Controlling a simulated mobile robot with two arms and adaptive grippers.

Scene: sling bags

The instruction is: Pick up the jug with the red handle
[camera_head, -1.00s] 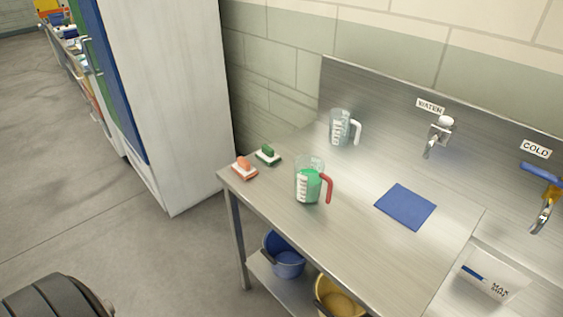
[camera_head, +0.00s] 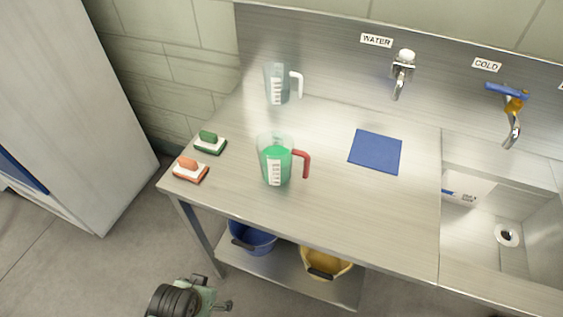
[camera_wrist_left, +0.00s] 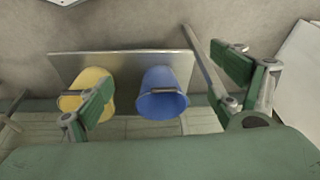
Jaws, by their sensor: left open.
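The jug with the red handle (camera_head: 274,160) stands upright on the steel counter in the head view. It is clear with a white scale and holds green contents; its red handle points right. A second clear jug with a white handle (camera_head: 277,84) stands behind it near the back wall. My left gripper (camera_wrist_left: 167,88) is open and empty in the left wrist view, facing the buckets on the shelf below the counter. Part of my left arm (camera_head: 188,298) shows at the bottom of the head view, below and apart from the counter. My right gripper is not in view.
A blue cloth (camera_head: 376,151) lies right of the jugs. Taps and a sink (camera_head: 480,238) are at right. Blue (camera_head: 252,238) and yellow (camera_head: 327,262) buckets sit on the lower shelf.

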